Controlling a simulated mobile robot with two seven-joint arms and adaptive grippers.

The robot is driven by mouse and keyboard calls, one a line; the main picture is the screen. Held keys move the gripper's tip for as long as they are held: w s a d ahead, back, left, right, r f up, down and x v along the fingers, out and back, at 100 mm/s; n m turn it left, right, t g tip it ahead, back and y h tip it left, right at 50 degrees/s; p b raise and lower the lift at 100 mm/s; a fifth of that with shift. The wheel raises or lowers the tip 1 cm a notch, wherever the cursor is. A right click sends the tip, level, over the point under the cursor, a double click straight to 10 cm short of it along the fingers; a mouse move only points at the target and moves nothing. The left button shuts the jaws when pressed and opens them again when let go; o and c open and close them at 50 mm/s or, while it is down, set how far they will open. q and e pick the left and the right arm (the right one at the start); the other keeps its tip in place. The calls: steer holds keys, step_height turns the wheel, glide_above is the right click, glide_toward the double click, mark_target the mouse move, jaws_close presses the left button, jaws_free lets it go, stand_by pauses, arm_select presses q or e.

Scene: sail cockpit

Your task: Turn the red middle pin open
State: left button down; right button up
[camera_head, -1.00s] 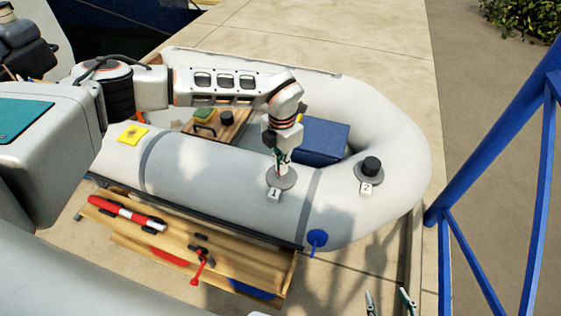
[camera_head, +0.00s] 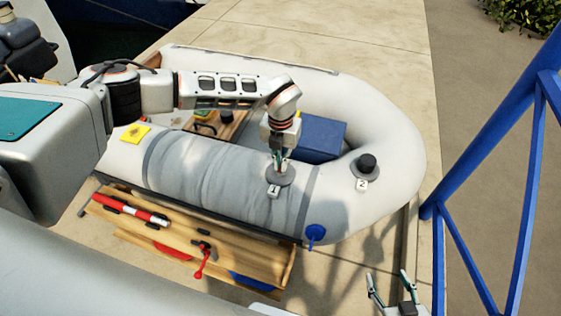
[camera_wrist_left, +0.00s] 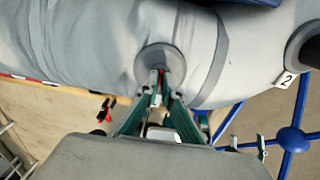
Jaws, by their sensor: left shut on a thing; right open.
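A grey inflatable boat (camera_head: 385,120) carries a round grey valve plate marked 1 (camera_head: 288,177) on its near tube; the plate also shows in the wrist view (camera_wrist_left: 150,60). My left gripper (camera_head: 280,165) points down at this plate. In the wrist view its fingertips (camera_wrist_left: 160,92) are closed on the small red pin (camera_wrist_left: 162,74) at the plate's middle. The fingers hide most of the pin, so its turn angle is unclear. The tube around plate 1 looks wrinkled and slack. My right gripper (camera_head: 390,288) is open and empty at the bottom right.
Valve 2 (camera_head: 367,162) has a black cap. A wooden rack (camera_head: 230,245) below the boat holds a red-and-white cylinder (camera_head: 135,211) and a red-handled tool (camera_head: 201,262). Blue posts (camera_head: 495,125) stand at right.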

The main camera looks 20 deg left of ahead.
stand_by(0.3)
arm_select(q)
steer(key=c, duration=2.2)
jaws_free()
steer(key=shift+c, duration=0.2)
steer(key=shift+r, duration=0.15)
step_height(320, 180, up, 12)
